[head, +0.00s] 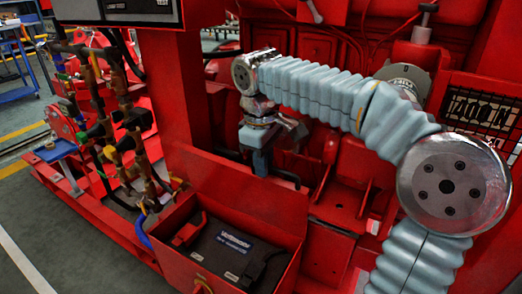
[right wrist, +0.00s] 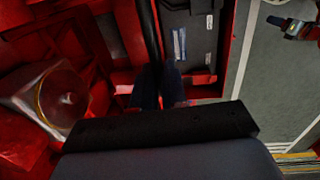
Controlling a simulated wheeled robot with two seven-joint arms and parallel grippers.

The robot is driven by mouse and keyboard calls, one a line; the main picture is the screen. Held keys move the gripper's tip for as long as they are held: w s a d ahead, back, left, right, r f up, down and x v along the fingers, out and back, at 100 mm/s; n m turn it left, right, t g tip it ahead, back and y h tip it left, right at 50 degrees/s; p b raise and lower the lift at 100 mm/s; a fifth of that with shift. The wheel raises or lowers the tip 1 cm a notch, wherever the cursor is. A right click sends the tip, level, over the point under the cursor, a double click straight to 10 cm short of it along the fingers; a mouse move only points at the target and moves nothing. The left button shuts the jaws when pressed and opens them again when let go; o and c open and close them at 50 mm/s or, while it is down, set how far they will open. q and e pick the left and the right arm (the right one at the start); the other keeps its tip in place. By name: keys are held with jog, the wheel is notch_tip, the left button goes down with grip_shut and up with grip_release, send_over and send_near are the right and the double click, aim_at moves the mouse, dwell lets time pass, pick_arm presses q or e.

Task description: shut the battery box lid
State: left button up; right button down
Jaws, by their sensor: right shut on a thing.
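The red battery box (head: 172,268) stands at the bottom of the head view. Its top is open, and a dark battery (head: 228,250) with a white label shows inside. The battery also shows at the top of the right wrist view (right wrist: 192,40). The red lid (head: 235,190) stands raised along the box's back side. My right gripper (head: 262,168) is at the lid's upper edge and is shut on it. Its two dark fingers show in the right wrist view (right wrist: 160,85), close together; the exact contact is dark and hard to see. My left gripper is not in view.
A red pump frame and engine (head: 320,45) rise behind the box. Pipes and valves (head: 105,110) stand at the left. A blue cart (head: 15,65) is at the far left. Grey floor (head: 50,235) is clear at the lower left.

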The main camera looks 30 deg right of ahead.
jog(key=shift+f, duration=0.15)
jog(key=shift+s+a+f, duration=0.15)
jog(key=shift+s+a, duration=0.3)
jog(key=shift+a, duration=0.4)
jog(key=shift+a+b, duration=0.1)
jog(key=shift+b, duration=0.2)
jog(key=shift+s+a+f, duration=0.25)
jog(key=shift+s+a, duration=0.2)
jog(key=shift+a, duration=0.35)
jog(key=shift+s+a+f+b, duration=0.15)
jog(key=shift+s+a+b, duration=0.1)
jog(key=shift+a, duration=0.2)
jog(key=shift+s+a+f+b, duration=0.15)
jog(key=shift+a+b, duration=0.1)
jog(key=shift+a, duration=0.2)
jog(key=c, duration=1.1)
grip_release()
